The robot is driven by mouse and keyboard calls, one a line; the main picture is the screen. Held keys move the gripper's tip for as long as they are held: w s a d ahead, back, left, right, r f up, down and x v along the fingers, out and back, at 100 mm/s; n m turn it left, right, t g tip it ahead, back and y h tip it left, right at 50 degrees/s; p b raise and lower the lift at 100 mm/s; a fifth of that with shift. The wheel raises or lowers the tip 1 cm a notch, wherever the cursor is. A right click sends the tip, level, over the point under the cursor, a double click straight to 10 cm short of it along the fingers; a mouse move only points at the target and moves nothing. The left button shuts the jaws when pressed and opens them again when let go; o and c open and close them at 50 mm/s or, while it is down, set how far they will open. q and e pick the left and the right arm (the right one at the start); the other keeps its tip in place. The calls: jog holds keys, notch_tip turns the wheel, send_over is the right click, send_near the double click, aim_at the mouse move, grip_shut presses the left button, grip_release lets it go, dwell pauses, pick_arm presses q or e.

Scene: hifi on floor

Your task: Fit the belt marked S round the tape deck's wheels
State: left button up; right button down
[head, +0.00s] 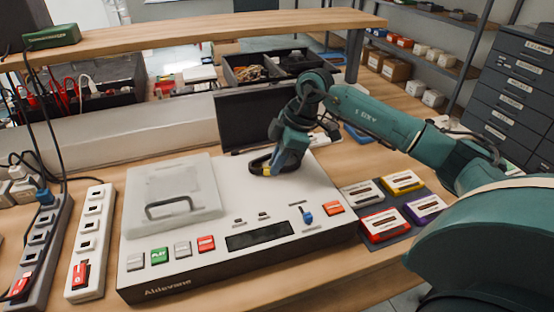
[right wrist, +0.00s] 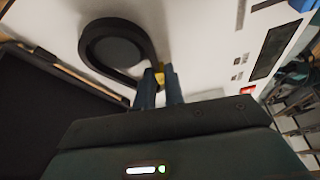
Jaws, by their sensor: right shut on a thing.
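The white tape deck (head: 300,190) lies on the wooden bench, with a pale lid panel and black handle on its left part. My right gripper (head: 272,167) is low over the deck's rear right. It is shut on the yellow tab (right wrist: 161,75) of a black belt (right wrist: 152,38). In the right wrist view the belt is a teardrop loop, drawn out towards the gripper (right wrist: 160,88), with a dark round wheel (right wrist: 115,50) inside its outline. I cannot tell whether the belt is seated on the wheel. No S mark is legible. My left gripper is out of view.
A dark upright panel (head: 258,118) stands behind the deck. Several cassettes (head: 384,225) lie on a dark mat to its right. Power strips (head: 90,240) lie to its left. A wooden shelf (head: 200,30) spans the back.

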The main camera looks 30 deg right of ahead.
jog(key=shift+f, duration=0.3)
dwell(0.4)
jog(key=c, duration=1.4)
grip_release()
